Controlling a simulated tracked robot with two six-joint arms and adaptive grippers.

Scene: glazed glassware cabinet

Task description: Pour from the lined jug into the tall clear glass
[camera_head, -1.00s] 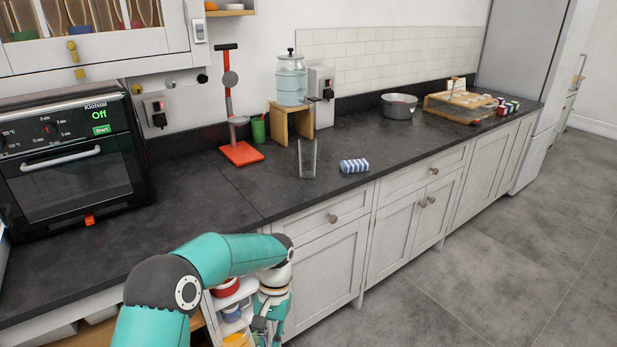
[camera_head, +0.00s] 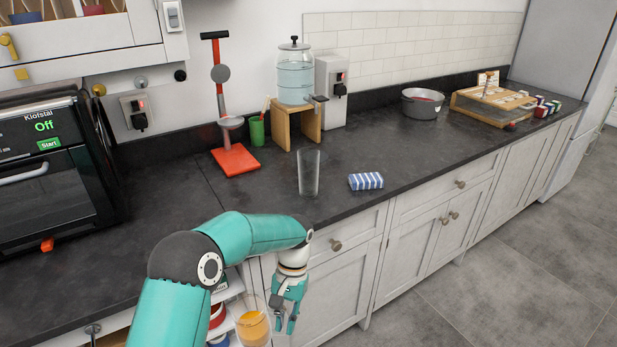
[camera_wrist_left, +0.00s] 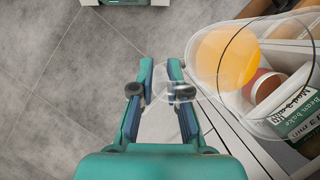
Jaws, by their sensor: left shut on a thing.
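The tall clear glass (camera_head: 309,174) stands upright on the dark worktop near its front edge and looks empty. My left gripper (camera_head: 283,322) hangs low in front of the cabinet doors, below worktop height. It is shut on a clear jug (camera_head: 252,328) with orange liquid in it; I take this as the lined jug, though no lines are distinct. In the left wrist view the fingertips (camera_wrist_left: 160,90) close on the jug's handle, and the jug (camera_wrist_left: 243,70) is to their right. The jug is well below the glass. My right gripper is not in view.
A blue-striped packet (camera_head: 366,181) lies right of the glass. Behind are a red stand (camera_head: 236,160), a green cup (camera_head: 257,131) and a water dispenser (camera_head: 294,78) on a wooden stand. The worktop left of the glass is clear. Shelves with tins (camera_head: 217,314) are beside the jug.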

